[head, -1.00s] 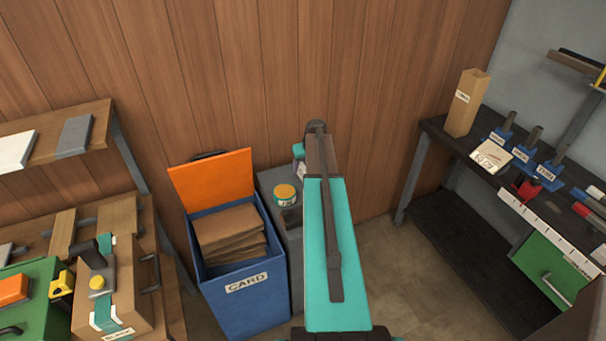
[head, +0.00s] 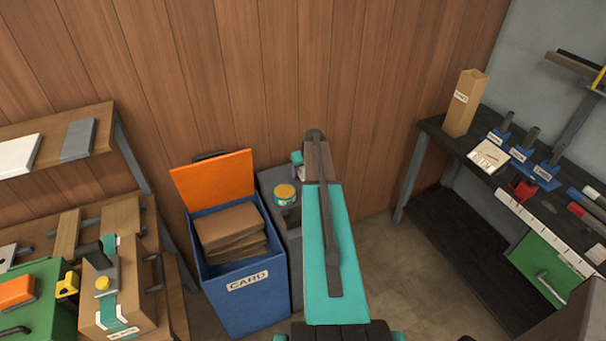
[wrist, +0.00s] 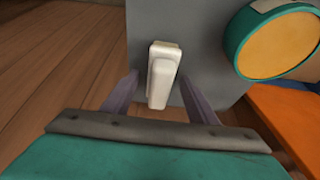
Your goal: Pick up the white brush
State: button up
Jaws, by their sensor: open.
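The white brush (wrist: 163,75) shows in the wrist view as a small, pale, block-like piece over the top of a grey cabinet (wrist: 200,30). My gripper (wrist: 159,84) is open, with one finger on each side of the brush and small gaps visible. I cannot tell whether the brush is fully between the fingers or just beyond their tips. In the head view my own arm hides most of the brush and the fingers; only a small pale patch shows beside the arm's far end.
A teal jar with an orange lid (head: 286,194) stands on the cabinet close by; it also shows in the wrist view (wrist: 280,42). A blue card bin (head: 243,300) with its orange lid raised is left of the cabinet. A wood-panel wall (head: 330,60) rises behind. A dark workbench (head: 440,135) stands at right.

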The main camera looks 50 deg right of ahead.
jog(key=c, duration=1.2)
jog(key=shift+o, duration=0.2)
jog(key=shift+r, duration=0.15)
jog(key=shift+r+b, duration=1.7)
jog(key=shift+r, duration=3.2)
